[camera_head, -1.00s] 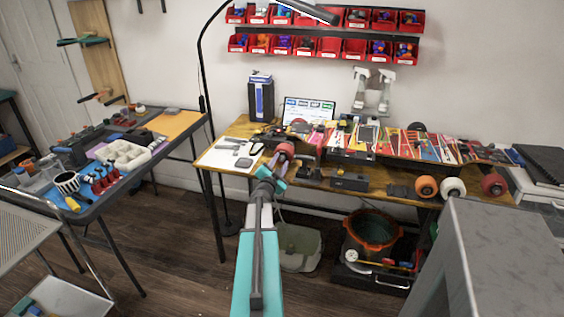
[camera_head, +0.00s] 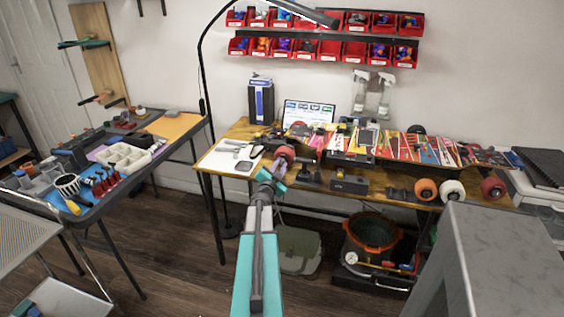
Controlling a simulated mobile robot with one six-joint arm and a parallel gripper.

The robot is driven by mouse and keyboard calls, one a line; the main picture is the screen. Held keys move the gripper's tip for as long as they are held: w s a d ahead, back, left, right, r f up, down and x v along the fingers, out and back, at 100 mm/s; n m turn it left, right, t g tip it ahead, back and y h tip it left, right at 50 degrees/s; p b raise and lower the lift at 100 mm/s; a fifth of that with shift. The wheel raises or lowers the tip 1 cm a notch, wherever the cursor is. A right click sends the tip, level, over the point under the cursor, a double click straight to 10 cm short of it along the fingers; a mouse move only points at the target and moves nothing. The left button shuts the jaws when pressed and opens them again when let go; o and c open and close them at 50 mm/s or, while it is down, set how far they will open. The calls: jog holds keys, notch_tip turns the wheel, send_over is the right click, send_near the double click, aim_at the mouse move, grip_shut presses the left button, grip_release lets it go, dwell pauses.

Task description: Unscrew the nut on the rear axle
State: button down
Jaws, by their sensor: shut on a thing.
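The skateboard (camera_head: 388,143) lies on the wooden workbench with its colourful graphic facing up. A red wheel (camera_head: 285,152) shows at its left end, just beyond my gripper. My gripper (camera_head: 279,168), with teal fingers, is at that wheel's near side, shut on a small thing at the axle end. The rear axle nut is too small, and too covered by the fingers, to make out. An orange wheel (camera_head: 426,189), a white wheel (camera_head: 452,188) and another red wheel (camera_head: 493,187) sit along the bench's front edge at the right.
A black box (camera_head: 349,184) lies at the bench front, right of my gripper. A white sheet with small tools (camera_head: 225,160) lies at the left. A tool-covered side table (camera_head: 92,213) stands farther left. A grey cabinet (camera_head: 510,250) fills the near right.

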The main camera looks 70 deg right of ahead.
jog(key=shift+r+n+p, duration=0.15)
jog(key=shift+n+p, duration=1.85)
jog(key=shift+p, duration=0.7)
jog(key=shift+n+p, duration=0.7)
jog(key=shift+p, duration=0.05)
jog(key=shift+n+p, duration=0.3)
jog(key=shift+p, duration=0.25)
jog(key=n+p, duration=0.2)
jog(key=p, duration=0.1)
jog(key=shift+n, duration=0.4)
jog(key=shift+n+p, duration=1.1)
jog(key=shift+p, duration=0.25)
jog(key=shift+n+p, duration=0.3)
jog(key=shift+p, duration=0.05)
